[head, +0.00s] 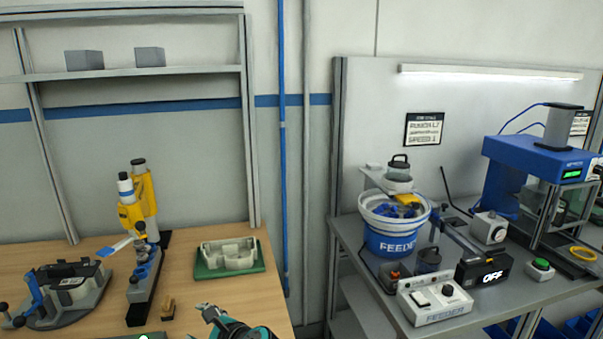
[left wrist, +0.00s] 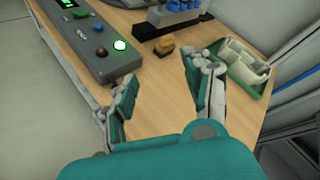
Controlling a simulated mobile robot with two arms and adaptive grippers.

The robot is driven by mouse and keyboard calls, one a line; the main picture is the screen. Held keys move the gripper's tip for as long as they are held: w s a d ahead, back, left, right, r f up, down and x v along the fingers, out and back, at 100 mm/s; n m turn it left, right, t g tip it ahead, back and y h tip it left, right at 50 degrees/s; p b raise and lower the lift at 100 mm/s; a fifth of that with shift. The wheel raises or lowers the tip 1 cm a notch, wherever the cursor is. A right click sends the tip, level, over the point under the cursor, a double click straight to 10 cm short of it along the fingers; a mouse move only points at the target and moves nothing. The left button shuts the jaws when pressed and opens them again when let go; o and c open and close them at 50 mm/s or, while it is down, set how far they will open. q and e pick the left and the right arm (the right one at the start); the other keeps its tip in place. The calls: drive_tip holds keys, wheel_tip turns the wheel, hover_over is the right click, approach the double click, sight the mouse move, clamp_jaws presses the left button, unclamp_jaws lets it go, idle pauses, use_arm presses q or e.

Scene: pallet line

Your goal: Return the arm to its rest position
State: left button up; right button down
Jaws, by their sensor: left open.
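My left gripper (head: 232,326) shows at the bottom edge of the head view, in front of the wooden workbench (head: 205,305). In the left wrist view my left gripper (left wrist: 158,88) is open, with its two fingers well apart and nothing between them. The bench top lies below the fingers. My right gripper is in neither view.
A green tray with a pale grey part (head: 230,258) sits right of a tool stand (head: 140,240). At right stands a feeder bowl (head: 395,240) on a grey table.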

use_arm(q)
drive_tip(key=s+f+n+g+h, duration=0.3)
drive_tip(key=s+f+n+h, duration=0.4)
drive_tip(key=s+f, duration=0.75)
drive_tip(key=s+d+r+n+g+h, duration=0.15)
drive_tip(key=s+n, duration=0.35)
drive_tip(key=s, duration=0.5)
drive_tip(key=s+n+h, duration=0.3)
drive_tip(key=s+n, duration=0.2)
drive_tip(key=s, duration=0.5)
wheel_tip(320, 180, down, 27)
drive_tip(key=s+g, duration=0.2)
drive_tip(key=s+a+f, duration=0.3)
drive_tip(key=s+f, duration=1.1)
drive_tip(key=s, duration=0.2)
drive_tip(key=shift+f+m+g+y, duration=0.3)
drive_tip(key=shift+f+g+y, duration=0.05)
drive_tip(key=shift+f+g, duration=0.1)
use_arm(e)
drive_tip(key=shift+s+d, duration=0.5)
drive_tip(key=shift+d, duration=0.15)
